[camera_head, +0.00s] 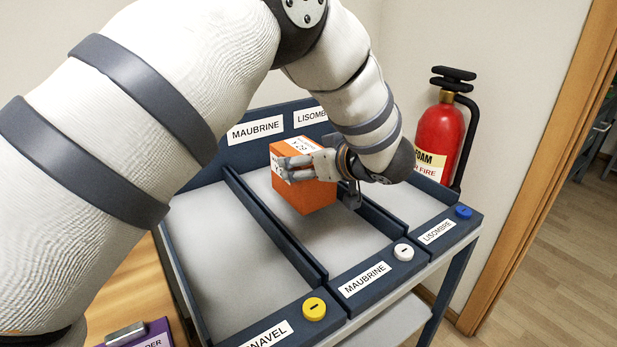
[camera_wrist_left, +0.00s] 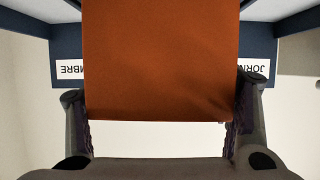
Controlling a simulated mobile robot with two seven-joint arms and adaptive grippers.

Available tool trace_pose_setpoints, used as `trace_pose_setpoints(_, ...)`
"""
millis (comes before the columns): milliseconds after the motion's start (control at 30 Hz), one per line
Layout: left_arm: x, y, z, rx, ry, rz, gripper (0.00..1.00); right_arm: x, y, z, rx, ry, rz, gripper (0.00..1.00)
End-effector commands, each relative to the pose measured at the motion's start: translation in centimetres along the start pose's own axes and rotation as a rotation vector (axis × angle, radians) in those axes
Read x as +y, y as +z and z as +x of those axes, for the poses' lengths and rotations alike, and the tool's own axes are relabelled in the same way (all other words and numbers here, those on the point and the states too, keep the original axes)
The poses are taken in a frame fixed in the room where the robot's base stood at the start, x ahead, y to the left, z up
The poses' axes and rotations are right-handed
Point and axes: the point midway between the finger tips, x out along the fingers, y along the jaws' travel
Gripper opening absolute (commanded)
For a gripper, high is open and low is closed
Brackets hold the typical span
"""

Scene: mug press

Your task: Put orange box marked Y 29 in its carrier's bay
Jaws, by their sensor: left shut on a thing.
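The orange box (camera_head: 303,192) has a white label with small print on its top; the gripper partly covers it. My left gripper (camera_head: 312,167) is shut on it, with fingers on its sides. In the left wrist view the box (camera_wrist_left: 160,60) fills the space between the fingers. The box is at the middle bay (camera_head: 338,240) of the carrier, toward the back; its front plate reads MAUBRINE. I cannot tell whether the box touches the bay floor. My right gripper is not in view.
The left bay (camera_head: 225,255) is empty, with a plate ending NAVEL and a yellow button (camera_head: 314,309). The right bay (camera_head: 412,207) reads LISOMBRE, with a blue button (camera_head: 463,212). Dark dividers separate the bays. A red fire extinguisher (camera_head: 438,135) stands behind right.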

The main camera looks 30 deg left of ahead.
Motion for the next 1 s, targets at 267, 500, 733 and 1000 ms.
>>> trace_pose_setpoints(267,0.0,3.2,2.3,0.001,0.000,0.001,0.34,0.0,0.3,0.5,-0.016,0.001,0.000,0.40)
trace_pose_setpoints(500,0.0,3.1,2.3,-0.001,0.001,-0.002,0.78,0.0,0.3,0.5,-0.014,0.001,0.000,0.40)
trace_pose_setpoints(733,0.0,3.1,2.2,0.000,0.001,-0.002,0.96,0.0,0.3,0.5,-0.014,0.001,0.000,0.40)
trace_pose_setpoints(1000,0.1,2.9,1.4,0.001,0.002,-0.004,0.96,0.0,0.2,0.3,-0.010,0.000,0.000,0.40)
